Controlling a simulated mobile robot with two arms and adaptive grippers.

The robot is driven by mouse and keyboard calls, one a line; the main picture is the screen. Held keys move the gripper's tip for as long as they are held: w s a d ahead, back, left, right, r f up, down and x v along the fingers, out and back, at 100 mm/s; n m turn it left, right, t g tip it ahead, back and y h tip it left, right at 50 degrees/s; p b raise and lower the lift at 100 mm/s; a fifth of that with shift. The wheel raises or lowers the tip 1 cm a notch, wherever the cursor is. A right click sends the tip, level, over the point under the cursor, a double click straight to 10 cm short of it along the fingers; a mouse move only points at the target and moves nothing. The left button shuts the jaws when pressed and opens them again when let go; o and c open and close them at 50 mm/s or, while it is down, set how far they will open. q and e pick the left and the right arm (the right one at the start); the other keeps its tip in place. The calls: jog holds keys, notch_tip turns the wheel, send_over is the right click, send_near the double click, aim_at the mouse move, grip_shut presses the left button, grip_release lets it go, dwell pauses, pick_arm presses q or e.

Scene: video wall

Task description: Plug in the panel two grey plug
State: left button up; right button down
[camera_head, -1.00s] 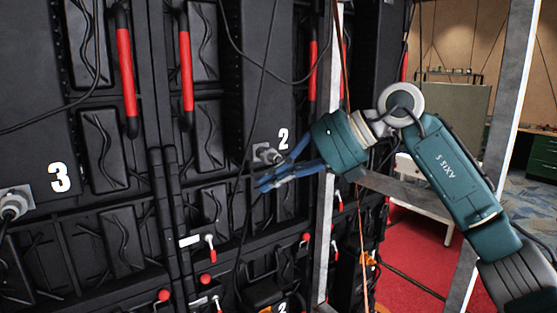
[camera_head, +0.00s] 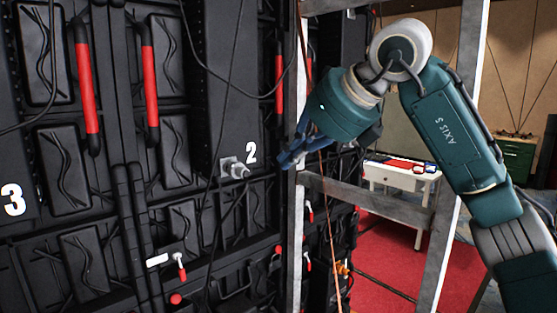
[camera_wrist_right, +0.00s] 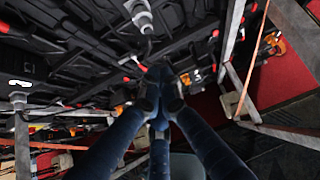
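The grey plug (camera_head: 240,172) sits at the grey square socket plate (camera_head: 226,165) beside the white number 2 on the black panel (camera_head: 212,125). It points out from the panel, and a dark cable hangs below it. I cannot tell how deep it is seated. In the right wrist view a grey plug (camera_wrist_right: 139,13) shows at the top, apart from my fingers. My right gripper (camera_head: 286,160) is to the right of the plug, not touching it. In the wrist view its blue fingers (camera_wrist_right: 157,82) come together at the tips with nothing visible between them. My left gripper is out of view.
A metal frame post (camera_head: 297,220) and crossbar (camera_head: 365,194) stand close to my right gripper and forearm. Red handles (camera_head: 88,95) and loose cables line the black wall. A white table (camera_head: 400,177) stands behind on red carpet (camera_head: 385,240).

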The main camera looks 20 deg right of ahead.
aim_at(243, 173)
jog(key=w+r+p+x, duration=0.1)
jog(key=p+x, duration=0.3)
jog(key=x, duration=0.7)
jog(key=shift+w+a+r+p, duration=0.3)
jog(key=shift+w+a+p, duration=0.15)
jog(key=shift+w, duration=0.1)
